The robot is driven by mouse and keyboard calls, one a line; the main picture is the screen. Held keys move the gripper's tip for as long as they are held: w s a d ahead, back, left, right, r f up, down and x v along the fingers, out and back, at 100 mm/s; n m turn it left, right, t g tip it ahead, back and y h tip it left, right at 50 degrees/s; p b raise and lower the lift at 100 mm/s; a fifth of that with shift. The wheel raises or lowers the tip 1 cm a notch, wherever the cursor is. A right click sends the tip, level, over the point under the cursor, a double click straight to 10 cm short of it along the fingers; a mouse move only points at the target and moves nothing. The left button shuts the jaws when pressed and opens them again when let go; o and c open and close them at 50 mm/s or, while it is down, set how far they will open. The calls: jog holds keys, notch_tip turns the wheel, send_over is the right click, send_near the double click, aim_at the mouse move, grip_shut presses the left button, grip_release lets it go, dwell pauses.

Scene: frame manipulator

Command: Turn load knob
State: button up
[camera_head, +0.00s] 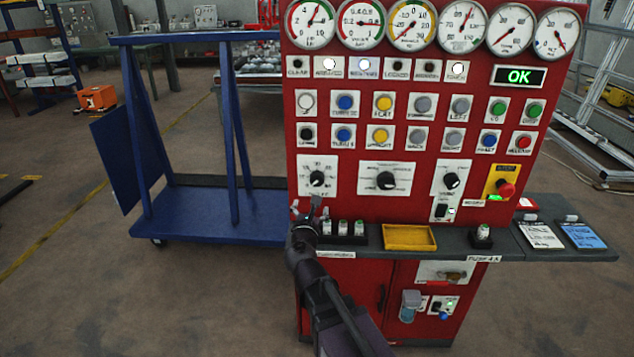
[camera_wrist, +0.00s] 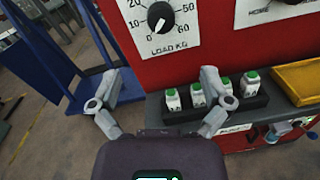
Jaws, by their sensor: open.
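The load knob (camera_wrist: 160,17) is a round black knob on a white dial plate marked "LOAD KG" in the wrist view. Its white mark points down and left, near the 0. In the head view the load knob (camera_head: 317,178) is the leftmost of three knobs on the red panel. My gripper (camera_head: 309,211) is open and empty, in front of the panel and below the knob in the picture. In the wrist view my gripper (camera_wrist: 160,88) has its fingers spread wide below the dial plate, apart from the knob.
Small white bottles with green caps (camera_wrist: 197,95) stand in a dark holder beside the right finger. A yellow tray (camera_head: 409,238) lies on the grey shelf. A red emergency button (camera_head: 506,189) is at the panel's right. A blue cart (camera_head: 195,215) stands to the left.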

aim_at(316, 180)
jog(key=shift+w, duration=0.1)
jog(key=w, duration=0.9)
jog(key=w+d, duration=0.1)
jog(key=w, duration=0.3)
jog(key=shift+w+d, duration=0.1)
jog(key=shift+w, duration=0.2)
jog(key=c, duration=1.2)
